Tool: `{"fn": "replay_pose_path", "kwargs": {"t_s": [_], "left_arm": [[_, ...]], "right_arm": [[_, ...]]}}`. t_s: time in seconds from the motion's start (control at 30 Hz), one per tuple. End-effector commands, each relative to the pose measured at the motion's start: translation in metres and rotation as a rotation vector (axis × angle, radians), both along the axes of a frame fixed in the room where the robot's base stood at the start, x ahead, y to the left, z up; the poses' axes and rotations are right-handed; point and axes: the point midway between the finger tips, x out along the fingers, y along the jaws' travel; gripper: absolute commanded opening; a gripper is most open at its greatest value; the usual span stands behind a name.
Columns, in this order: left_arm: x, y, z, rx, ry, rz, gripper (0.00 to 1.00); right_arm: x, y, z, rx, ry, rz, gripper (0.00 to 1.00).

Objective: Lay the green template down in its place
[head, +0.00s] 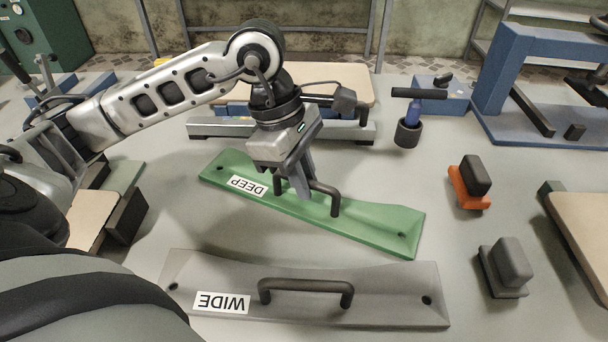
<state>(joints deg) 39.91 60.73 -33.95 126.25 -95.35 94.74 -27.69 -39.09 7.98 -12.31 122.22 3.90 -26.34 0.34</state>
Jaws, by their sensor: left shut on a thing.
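The green template (370,223) is a long curved board with a black bar handle and a white label reading "DEEP", which appears upside down. It lies slanted across the middle of the table in the head view, or just over it; I cannot tell whether it touches. My left gripper (304,188) comes down from above and is shut on the template's handle, near its left end. The gripper hides part of the handle and board. My right gripper is not in view.
A grey template (390,290) labelled "WIDE" lies in front. A blue frame (510,70) is at back right. Bare table lies between them.

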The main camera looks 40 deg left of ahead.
Motion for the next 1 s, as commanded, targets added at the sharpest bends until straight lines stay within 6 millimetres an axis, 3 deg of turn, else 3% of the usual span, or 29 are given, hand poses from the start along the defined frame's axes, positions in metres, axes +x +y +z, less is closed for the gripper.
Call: {"fn": "replay_pose_path", "kwargs": {"t_s": [0.07, 0.1, 0.17, 0.2, 0.6, 0.73, 1.0], "left_arm": [[0.0, 0.0, -0.002, -0.001, -0.001, 0.0, 0.0], [0.0, 0.0, -0.001, -0.001, -0.002, 0.001, 0.18], [0.0, 0.0, -0.001, -0.001, -0.001, 0.0, 0.34], [0.0, 0.0, -0.001, 0.0, -0.001, 0.0, 0.38], [0.0, 0.0, -0.002, 0.0, 0.001, 0.0, 0.38], [0.0, 0.008, 0.023, 0.001, -0.006, 0.002, 0.38], [-0.005, 0.027, 0.088, -0.001, -0.008, 0.003, 0.38]], "right_arm": [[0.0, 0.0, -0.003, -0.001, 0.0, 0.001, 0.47], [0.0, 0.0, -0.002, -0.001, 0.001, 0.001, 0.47], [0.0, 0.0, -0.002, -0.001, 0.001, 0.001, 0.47], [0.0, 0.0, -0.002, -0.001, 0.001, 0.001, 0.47], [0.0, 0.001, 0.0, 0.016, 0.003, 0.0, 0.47], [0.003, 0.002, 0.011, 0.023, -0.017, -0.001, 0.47], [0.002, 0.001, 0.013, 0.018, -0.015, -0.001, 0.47]]}}
